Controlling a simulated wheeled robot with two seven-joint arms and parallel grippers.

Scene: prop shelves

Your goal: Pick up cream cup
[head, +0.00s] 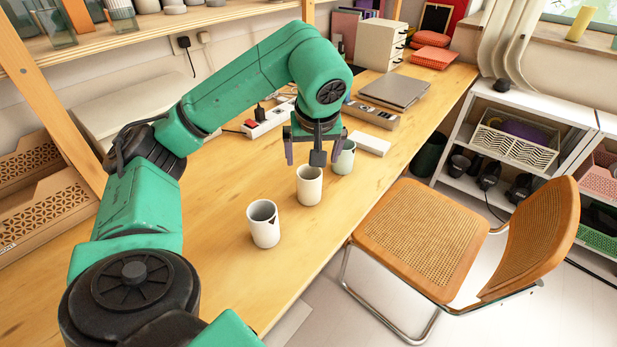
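Three cups stand upright in a row on the wooden table. The middle one is a cream cup (309,187), the nearest is a whitish-grey cup (264,228) with a dark mark near its rim, and the farthest is a pale green cup (344,160). My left gripper (313,155) points down just above and behind the cream cup, close to the pale green cup. Its fingers are spread apart with nothing seen between them. A dark part hangs in the middle of the gripper. My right gripper is not in view.
A white box (370,143), a power strip (270,121) and a laptop (395,90) lie farther back on the wooden table (215,255). A cane chair (420,235) stands at its right edge.

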